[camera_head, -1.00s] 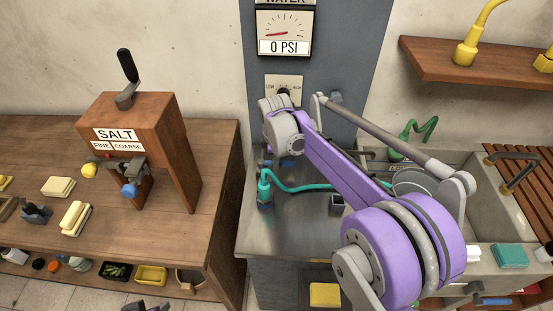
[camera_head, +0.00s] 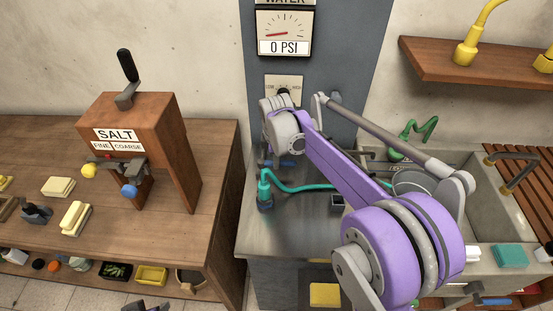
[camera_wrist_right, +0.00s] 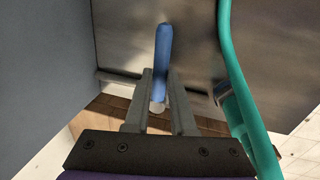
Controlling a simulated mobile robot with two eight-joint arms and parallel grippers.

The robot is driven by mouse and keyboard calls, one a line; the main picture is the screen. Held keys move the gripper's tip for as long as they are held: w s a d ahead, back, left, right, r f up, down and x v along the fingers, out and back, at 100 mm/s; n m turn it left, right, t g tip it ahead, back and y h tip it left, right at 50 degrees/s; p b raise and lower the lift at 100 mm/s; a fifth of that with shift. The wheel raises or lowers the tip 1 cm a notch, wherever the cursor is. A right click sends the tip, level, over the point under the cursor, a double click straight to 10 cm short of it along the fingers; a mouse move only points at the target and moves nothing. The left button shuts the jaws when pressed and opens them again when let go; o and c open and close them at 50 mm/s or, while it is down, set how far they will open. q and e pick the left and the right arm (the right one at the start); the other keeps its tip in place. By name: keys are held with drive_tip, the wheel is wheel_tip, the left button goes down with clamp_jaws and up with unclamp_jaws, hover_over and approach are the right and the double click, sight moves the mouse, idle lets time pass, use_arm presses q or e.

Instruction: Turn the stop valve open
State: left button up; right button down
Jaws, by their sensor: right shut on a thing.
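The stop valve's blue lever (camera_wrist_right: 163,48) stands between the fingers of my right gripper (camera_wrist_right: 160,85) in the right wrist view. The gripper is shut on the lever. In the head view, a bit of the blue lever (camera_head: 288,163) shows below my right wrist, close to the steel counter; my purple arm hides most of the valve and the fingers. The water gauge (camera_head: 284,35) above reads 0 PSI. A small part of my left gripper (camera_head: 146,306) shows at the bottom edge, too cut off to judge its fingers.
A green hose (camera_head: 315,188) runs over the steel counter (camera_head: 280,235) beside the lever and shows close to the fingers in the wrist view (camera_wrist_right: 232,70). A wooden salt mill (camera_head: 130,125) stands on the bench at left. A sink (camera_head: 470,190) lies at right.

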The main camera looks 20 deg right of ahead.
drive_tip(key=n, duration=0.1)
drive_tip(key=w+n, duration=0.1)
drive_tip(key=shift+d+n, duration=0.25)
drive_tip(key=shift+n, duration=0.15)
drive_tip(key=w+n+y, duration=0.1)
drive_tip(key=n, duration=0.1)
drive_tip(key=shift+w+n+p, duration=0.1)
drive_tip(key=shift+n+p, duration=0.2)
drive_tip(key=shift+w+a+n+y+p, duration=0.15)
drive_tip(key=shift+w+n, duration=0.3)
drive_tip(key=shift+n, duration=0.65)
drive_tip(key=shift+w+d+n+y+p, duration=0.1)
drive_tip(key=shift+w+n+y+p, duration=0.25)
drive_tip(key=shift+n, duration=0.75)
drive_tip(key=shift+w, duration=0.1)
drive_tip(key=c, duration=0.8)
unclamp_jaws()
drive_tip(key=shift+o, duration=0.2)
drive_tip(key=a+v, duration=0.1)
drive_tip(key=v, duration=0.9)
drive_tip(key=shift+d+r, duration=0.4)
